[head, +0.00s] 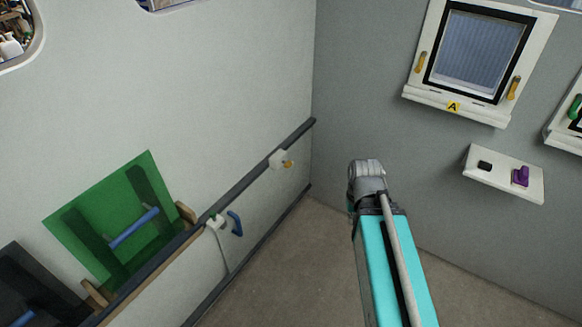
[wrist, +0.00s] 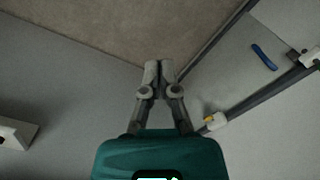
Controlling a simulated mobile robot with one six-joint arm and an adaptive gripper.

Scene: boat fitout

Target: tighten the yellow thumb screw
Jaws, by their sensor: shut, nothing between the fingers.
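A small yellow piece (head: 288,164), which looks like the yellow thumb screw, sits on a white block (head: 276,157) on the dark rail of the left wall, near the corner. In the wrist view the yellow piece (wrist: 209,119) shows at the lower right, beside the white block (wrist: 218,122). It is too small to tell how far it is turned. My gripper (wrist: 158,66) is shut and empty, pointing toward the floor and wall, left of the yellow piece and apart from it. In the head view my gripper's fingers cannot be made out.
A blue handle (head: 235,223) is on the left wall, with a green panel (head: 97,205) farther left. A window (head: 478,50) with yellow latches and a white shelf (head: 503,186) with a purple knob (head: 521,176) are on the right wall. The floor (head: 290,265) is clear.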

